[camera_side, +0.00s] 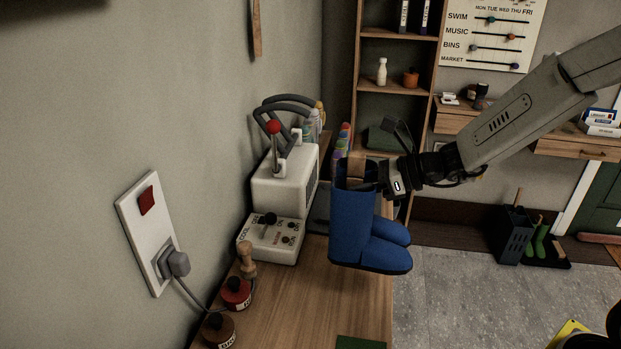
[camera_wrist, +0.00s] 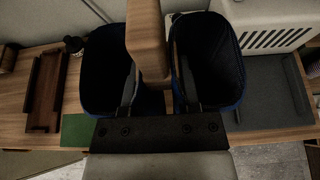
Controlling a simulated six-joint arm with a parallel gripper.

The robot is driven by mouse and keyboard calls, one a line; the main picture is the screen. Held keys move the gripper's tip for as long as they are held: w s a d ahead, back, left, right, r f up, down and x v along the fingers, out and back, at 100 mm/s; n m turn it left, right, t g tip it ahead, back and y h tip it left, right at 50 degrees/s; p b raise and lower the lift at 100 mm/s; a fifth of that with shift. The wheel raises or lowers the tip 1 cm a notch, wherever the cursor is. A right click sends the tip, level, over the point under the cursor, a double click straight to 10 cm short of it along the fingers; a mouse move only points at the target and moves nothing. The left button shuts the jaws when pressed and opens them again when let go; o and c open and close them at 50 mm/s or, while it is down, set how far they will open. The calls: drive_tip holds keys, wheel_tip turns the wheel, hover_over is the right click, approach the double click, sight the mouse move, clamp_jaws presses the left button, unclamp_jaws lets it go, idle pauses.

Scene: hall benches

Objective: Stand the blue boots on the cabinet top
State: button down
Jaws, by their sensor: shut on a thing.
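The blue boots (camera_side: 352,225) hang upright as a pair in the side view, soles down, over the right edge of the wooden cabinet top (camera_side: 320,295). I cannot tell how far their soles are from the wood. My gripper (camera_side: 372,178) is shut on the boots at their upper shafts, coming in from the right. In the wrist view the two dark open boot tops (camera_wrist: 105,70) lie either side of a wooden piece (camera_wrist: 148,40), with my gripper (camera_wrist: 158,92) at their near rims. The soles are hidden there.
A white machine with a red-knobbed lever (camera_side: 285,180) and a control box (camera_side: 270,238) stand left of the boots. Stamps (camera_side: 236,293) sit nearer. A green mat (camera_side: 360,342) lies at the front. The wrist view shows a wooden tray (camera_wrist: 45,92) and a grey tray (camera_wrist: 275,95).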

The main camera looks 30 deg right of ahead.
drive_tip(key=shift+w+a+f, duration=0.2)
drive_tip(key=shift+w+f, duration=1.1)
drive_tip(key=shift+f, duration=0.1)
drive_tip(key=shift+w+a+f, duration=0.2)
drive_tip(key=shift+w+f, duration=1.05)
drive_tip(key=shift+f, duration=0.1)
drive_tip(key=shift+w+f, duration=0.15)
drive_tip(key=shift+f, duration=0.1)
drive_tip(key=shift+w+f, duration=0.1)
drive_tip(key=shift+f, duration=1.6)
drive_tip(key=shift+c, duration=1.6)
unclamp_jaws()
drive_tip(key=shift+f, duration=0.1)
